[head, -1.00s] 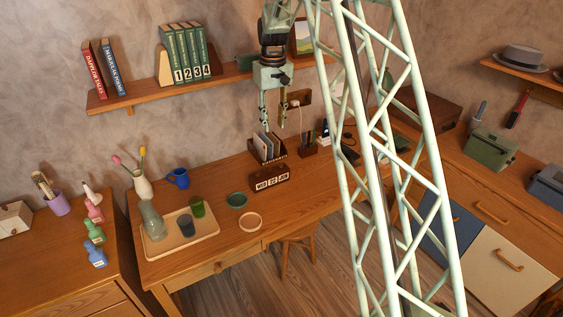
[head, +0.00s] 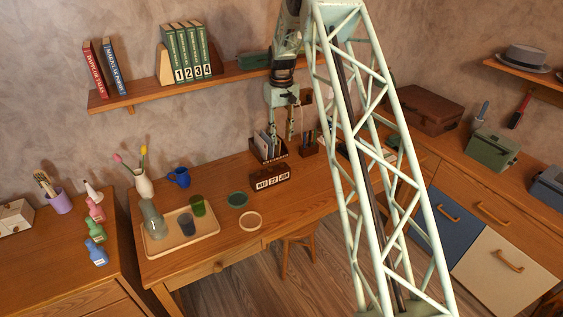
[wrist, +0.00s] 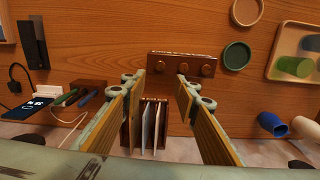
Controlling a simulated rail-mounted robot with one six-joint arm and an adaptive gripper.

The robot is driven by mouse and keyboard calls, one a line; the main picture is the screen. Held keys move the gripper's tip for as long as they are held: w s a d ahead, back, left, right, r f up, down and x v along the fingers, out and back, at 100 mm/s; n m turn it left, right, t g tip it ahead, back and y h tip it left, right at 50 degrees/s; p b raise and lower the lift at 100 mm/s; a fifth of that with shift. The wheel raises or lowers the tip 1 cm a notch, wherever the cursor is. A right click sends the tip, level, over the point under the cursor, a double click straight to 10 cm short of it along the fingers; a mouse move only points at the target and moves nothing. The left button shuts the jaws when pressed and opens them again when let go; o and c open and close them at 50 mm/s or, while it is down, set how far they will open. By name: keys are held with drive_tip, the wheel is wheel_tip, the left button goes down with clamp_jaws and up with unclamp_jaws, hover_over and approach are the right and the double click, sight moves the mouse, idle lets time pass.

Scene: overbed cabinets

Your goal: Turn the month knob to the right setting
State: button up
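The wooden desk calendar (head: 270,178) stands on the desk in the head view, its three windows seeming to read WED, 22 and JUN. In the wrist view the calendar (wrist: 183,57) shows from above with three round knobs on it. The month knob (wrist: 160,66) appears to be the leftmost there, as this view is turned around from the head view. My gripper (head: 281,138) is open and empty, pointing down above the card holder behind the calendar. In the wrist view its fingers (wrist: 159,86) are spread wide, with the fingertips appearing just short of the knobs.
The card holder (wrist: 150,101) with upright cards lies between my fingers in the wrist view. A pen holder (head: 308,147) stands to its right. A tray (head: 207,236) with cups and two round coasters lie left of the calendar. The wall shelf (head: 150,95) runs behind my arm.

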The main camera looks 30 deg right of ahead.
sight(281, 163)
drive_tip(key=shift+f, duration=0.1)
drive_tip(key=shift+f+b, duration=0.3)
drive_tip(key=shift+f, duration=6.5)
drive_tip(key=shift+c, duration=0.5)
drive_tip(key=c, duration=0.7)
